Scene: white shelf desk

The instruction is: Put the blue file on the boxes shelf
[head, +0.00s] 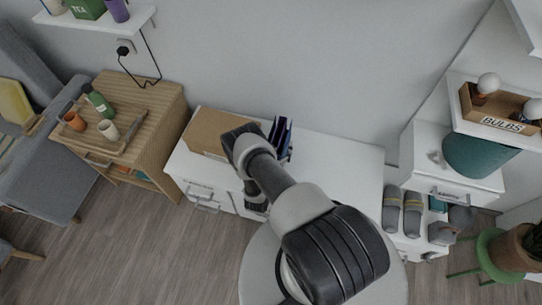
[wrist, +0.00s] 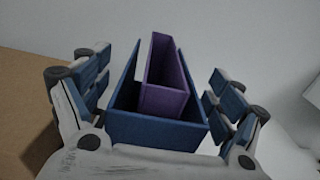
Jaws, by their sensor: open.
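The blue file (wrist: 155,131) stands in the middle of the wrist view, open at the top. A purple piece (wrist: 165,85) shows between its blue walls; I cannot tell if it is inside or behind. My gripper (wrist: 160,64) is open, with one finger at each side of the blue file and small gaps to both. In the head view, the blue file (head: 281,133) is on the white desk (head: 335,165), and my arm hides most of the gripper. No shelf is clearly marked as the boxes shelf.
A cardboard box (head: 205,132) stands left of the file. A wall shelf (head: 95,20) at top left holds a green tea box (head: 87,8). A right shelf (head: 470,125) holds a wooden bulbs box (head: 497,112). The desk's right part is clear.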

